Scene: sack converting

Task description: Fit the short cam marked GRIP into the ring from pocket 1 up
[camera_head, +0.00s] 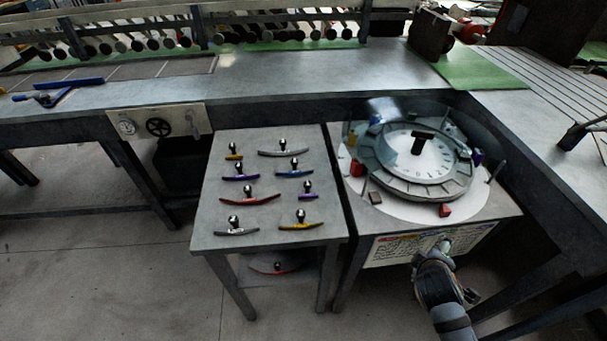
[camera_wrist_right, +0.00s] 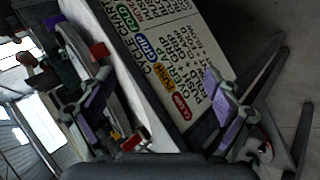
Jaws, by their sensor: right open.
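A chart (camera_wrist_right: 160,55) on the dial table's front has coloured labels, GRIP in blue. Colored blocks, including a red one (camera_head: 445,210), stand around the ring. A clear curved guard (camera_head: 390,110) rises behind it. A long bench (camera_head: 300,90) runs behind.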

